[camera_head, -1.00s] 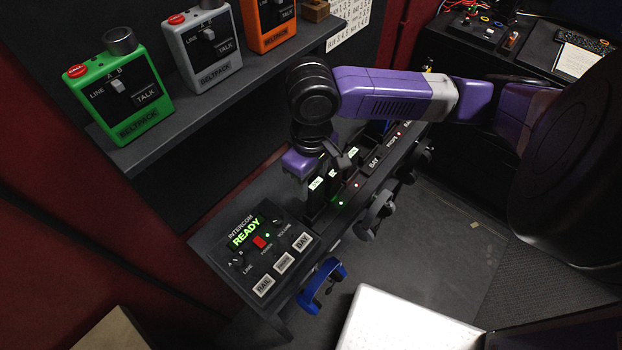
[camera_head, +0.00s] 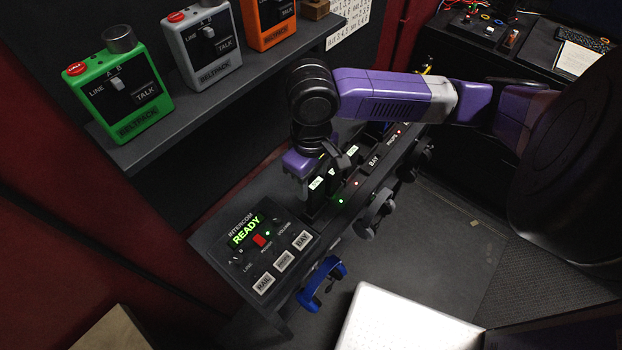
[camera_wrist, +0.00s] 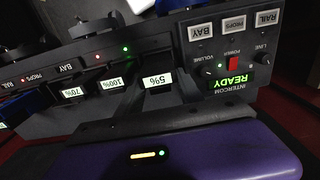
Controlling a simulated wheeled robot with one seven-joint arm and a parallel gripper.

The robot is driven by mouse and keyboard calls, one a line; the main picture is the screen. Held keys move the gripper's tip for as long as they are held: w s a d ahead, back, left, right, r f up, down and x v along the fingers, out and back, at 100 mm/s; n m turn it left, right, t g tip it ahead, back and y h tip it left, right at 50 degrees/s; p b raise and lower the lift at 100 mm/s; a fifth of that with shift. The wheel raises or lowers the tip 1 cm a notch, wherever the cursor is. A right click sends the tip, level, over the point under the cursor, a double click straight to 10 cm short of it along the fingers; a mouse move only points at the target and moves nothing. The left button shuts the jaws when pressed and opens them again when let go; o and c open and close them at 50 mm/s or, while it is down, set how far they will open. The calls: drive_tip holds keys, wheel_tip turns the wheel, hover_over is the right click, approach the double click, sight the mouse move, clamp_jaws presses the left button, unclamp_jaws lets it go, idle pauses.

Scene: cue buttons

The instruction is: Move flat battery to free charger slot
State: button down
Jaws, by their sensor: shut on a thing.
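A dark battery with a white 5% label (camera_wrist: 157,79) stands in the charger row (camera_head: 367,189), at the end beside the intercom panel. My gripper (camera_head: 322,178) reaches down over this end. It is shut on the 5% battery, with a dark finger on either side in the wrist view (camera_wrist: 160,88). Batteries labelled 100% (camera_wrist: 110,84) and 70% (camera_wrist: 72,92) stand in line beside it. A green light and a red light shine on the charger's front edge. My gripper partly hides the batteries in the head view, and I cannot make out an empty slot.
The intercom panel (camera_head: 277,262) reads READY and has several buttons. Headsets, one blue (camera_head: 322,284), hang along the console's front edge. A shelf above holds green (camera_head: 120,93), grey (camera_head: 205,45) and orange (camera_head: 268,20) beltpacks. A white-topped surface (camera_head: 405,322) stands in front.

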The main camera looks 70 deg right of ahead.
drive_tip(key=shift+f, duration=1.2)
idle(0.3)
drive_tip(key=c, duration=0.7)
unclamp_jaws()
wheel_tip(320, 180, up, 8)
drive_tip(key=shift+f, duration=0.1)
